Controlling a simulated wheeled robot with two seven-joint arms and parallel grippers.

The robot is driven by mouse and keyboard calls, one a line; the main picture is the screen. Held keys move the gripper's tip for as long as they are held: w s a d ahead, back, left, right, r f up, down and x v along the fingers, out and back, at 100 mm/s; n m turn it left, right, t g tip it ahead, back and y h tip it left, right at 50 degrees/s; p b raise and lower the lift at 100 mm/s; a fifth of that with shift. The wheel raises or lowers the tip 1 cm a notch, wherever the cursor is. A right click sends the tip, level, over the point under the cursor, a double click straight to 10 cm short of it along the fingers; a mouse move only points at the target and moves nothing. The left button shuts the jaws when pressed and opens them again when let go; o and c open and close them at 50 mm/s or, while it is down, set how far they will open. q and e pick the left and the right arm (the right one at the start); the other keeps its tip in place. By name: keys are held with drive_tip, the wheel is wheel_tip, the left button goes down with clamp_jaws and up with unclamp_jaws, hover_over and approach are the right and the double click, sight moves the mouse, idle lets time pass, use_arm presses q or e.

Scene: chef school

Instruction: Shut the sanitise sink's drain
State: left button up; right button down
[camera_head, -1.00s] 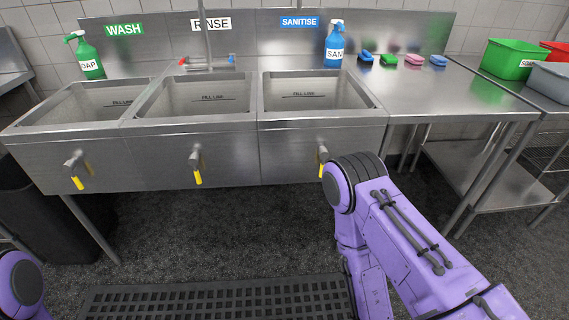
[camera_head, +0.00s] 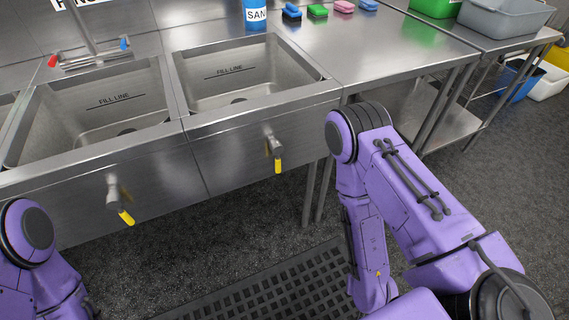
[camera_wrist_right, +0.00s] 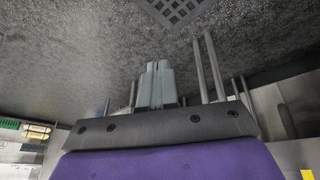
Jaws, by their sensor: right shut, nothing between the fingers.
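The sanitise sink (camera_head: 245,80) is the right-hand basin in the head view. Its drain lever (camera_head: 277,153), grey with a yellow tip, hangs pointing down on the sink's front panel. Part of the basin floor is hidden by the front rim. My right arm stands to the right of the lever, its elbow apart from it in the picture. My right gripper (camera_wrist_right: 157,68) shows only in the right wrist view, shut and empty, with floor behind the fingers. My left gripper is out of view; only part of the left arm shows at the lower left.
The middle sink has a similar yellow-tipped lever (camera_head: 121,203). A perforated floor mat (camera_head: 265,290) lies in front. Table legs (camera_head: 318,190) stand right of the sanitise sink.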

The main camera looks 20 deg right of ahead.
drive_tip(key=w+a+r+n+t+b, duration=0.15)
drive_tip(key=w+a+n+t, duration=0.3)
drive_tip(key=w, duration=0.55)
drive_tip(key=w+a+r+n+t+b, duration=0.15)
drive_tip(key=w+a+n+t, duration=0.35)
drive_tip(key=w, duration=0.5)
drive_tip(key=w+a+r+n+t+h+b, duration=0.1)
drive_tip(key=w+a+r+n+h, duration=0.2)
drive_tip(key=a+r+n, duration=0.1)
drive_tip(key=w+a+r+n+t+h+b, duration=0.1)
drive_tip(key=w+a+r+n+h+b, duration=0.1)
drive_tip(key=a+r+n, duration=0.3)
drive_tip(key=a+r+h, duration=0.1)
drive_tip(key=a, duration=0.2)
drive_tip(key=shift+w+a+r, duration=0.15)
drive_tip(key=shift+w+a, duration=0.25)
drive_tip(key=shift+t, duration=0.25)
